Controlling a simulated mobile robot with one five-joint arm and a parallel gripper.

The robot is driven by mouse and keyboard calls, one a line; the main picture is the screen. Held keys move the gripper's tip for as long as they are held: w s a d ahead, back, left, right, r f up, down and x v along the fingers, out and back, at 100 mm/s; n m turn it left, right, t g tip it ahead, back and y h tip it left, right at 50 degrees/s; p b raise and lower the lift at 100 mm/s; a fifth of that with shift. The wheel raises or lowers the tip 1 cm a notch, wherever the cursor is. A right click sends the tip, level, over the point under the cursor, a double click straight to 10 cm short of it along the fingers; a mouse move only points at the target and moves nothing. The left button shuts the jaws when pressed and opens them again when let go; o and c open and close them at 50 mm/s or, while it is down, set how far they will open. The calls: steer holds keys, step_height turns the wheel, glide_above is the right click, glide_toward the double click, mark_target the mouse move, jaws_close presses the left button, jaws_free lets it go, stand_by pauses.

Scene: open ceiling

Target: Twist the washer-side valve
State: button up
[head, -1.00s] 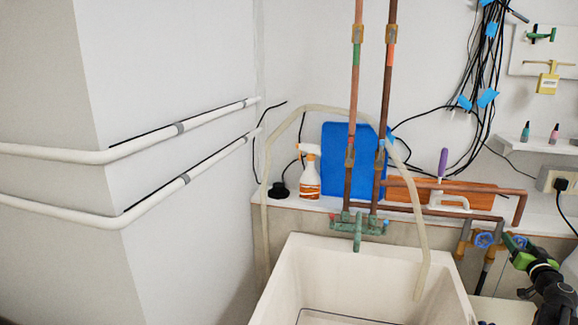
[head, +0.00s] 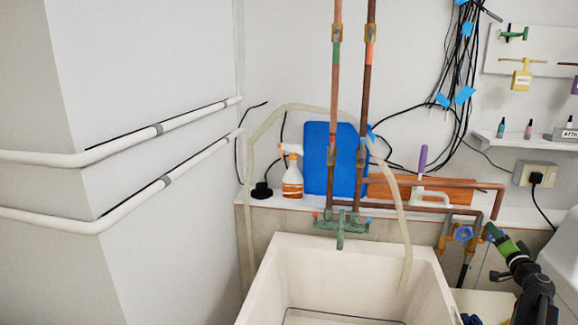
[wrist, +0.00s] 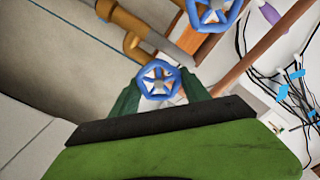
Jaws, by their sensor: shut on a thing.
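Two blue valve wheels sit on pipes to the right of the sink. The left blue wheel (head: 463,233) is clear of my gripper and also shows at the top of the wrist view (wrist: 213,12). The right blue wheel (wrist: 158,82) is between my gripper's two green fingers, one on each side of its rim. My gripper (head: 491,234) is shut on this right wheel, mostly hiding it in the head view; it also fills the lower wrist view (wrist: 160,88).
A white sink (head: 262,290) stands left of the valves. Copper pipes (head: 450,209) run just above them. A white rounded object (head: 560,250) is at the right edge. A spray bottle (head: 292,178) and blue board (head: 318,160) stand on the ledge behind.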

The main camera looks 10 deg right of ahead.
steer(key=shift+a+m, duration=0.1)
steer(key=shift+m, duration=0.6)
steer(key=m, duration=0.3)
steer(key=shift+f, duration=0.15)
steer(key=m, duration=0.3)
steer(key=shift+f+m, duration=0.1)
steer(key=shift+m, duration=0.2)
